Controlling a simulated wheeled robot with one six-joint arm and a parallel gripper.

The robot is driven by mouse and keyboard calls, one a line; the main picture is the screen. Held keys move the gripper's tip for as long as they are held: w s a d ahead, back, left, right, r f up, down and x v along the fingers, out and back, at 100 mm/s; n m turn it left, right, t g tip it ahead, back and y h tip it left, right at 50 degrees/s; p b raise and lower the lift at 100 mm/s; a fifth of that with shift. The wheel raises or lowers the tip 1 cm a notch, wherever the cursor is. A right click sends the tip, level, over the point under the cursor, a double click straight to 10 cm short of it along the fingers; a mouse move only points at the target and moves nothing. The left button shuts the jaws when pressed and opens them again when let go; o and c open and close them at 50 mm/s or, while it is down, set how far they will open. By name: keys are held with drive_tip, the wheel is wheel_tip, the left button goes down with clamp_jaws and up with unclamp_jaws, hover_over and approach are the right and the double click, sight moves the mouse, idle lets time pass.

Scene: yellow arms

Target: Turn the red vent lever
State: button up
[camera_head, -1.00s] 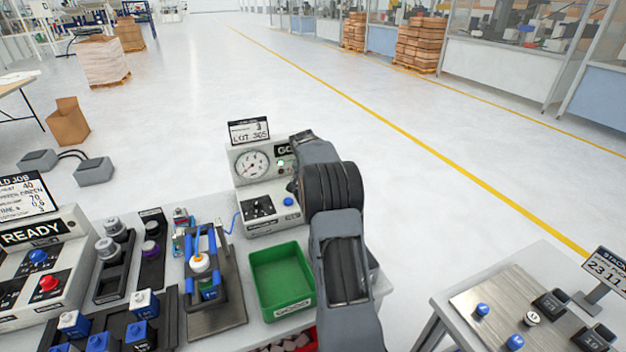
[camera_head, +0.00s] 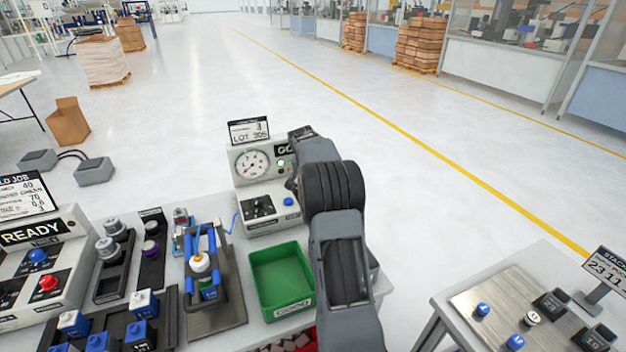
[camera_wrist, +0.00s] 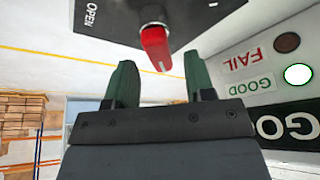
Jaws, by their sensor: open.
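The red vent lever (camera_wrist: 155,47) shows at the top middle of the wrist view, on a dark plate (camera_wrist: 130,12) marked OPEN. My gripper (camera_wrist: 160,78) is open, with its two green fingers pointing toward the lever. The lever's tip is just ahead of the gap between the fingertips, and the fingers look apart from it. In the head view my arm reaches to the right side of the grey test box (camera_head: 250,163), and my gripper and the lever are hidden there.
The test box has a dial and a lit green lamp, seen in the wrist view beside GOOD (camera_wrist: 298,74). A green bin (camera_head: 283,280), a clamp fixture (camera_head: 205,275) and the READY panel (camera_head: 40,265) stand on the bench. A second table (camera_head: 520,300) is at right.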

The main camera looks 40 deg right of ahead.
drive_tip(key=v, duration=1.2)
drive_tip(key=shift+a+b, duration=0.15)
drive_tip(key=shift+b, duration=0.15)
drive_tip(key=shift+s+r, duration=0.1)
drive_tip(key=shift+r, duration=0.05)
drive_tip(key=s+a+f+n+y, duration=0.2)
drive_tip(key=s+a+f+n, duration=0.2)
drive_tip(key=a+f+n, duration=0.15)
drive_tip(key=s+a+f+n+t+y, duration=0.1)
drive_tip(key=s+a+n, duration=0.5)
drive_tip(key=s+a, duration=1.5)
drive_tip(key=shift+s+f+n+y, duration=0.35)
drive_tip(key=shift+s+f+y, duration=0.05)
drive_tip(key=shift+f, duration=0.35)
drive_tip(key=shift+a, duration=0.1)
drive_tip(key=shift+c, duration=0.6)
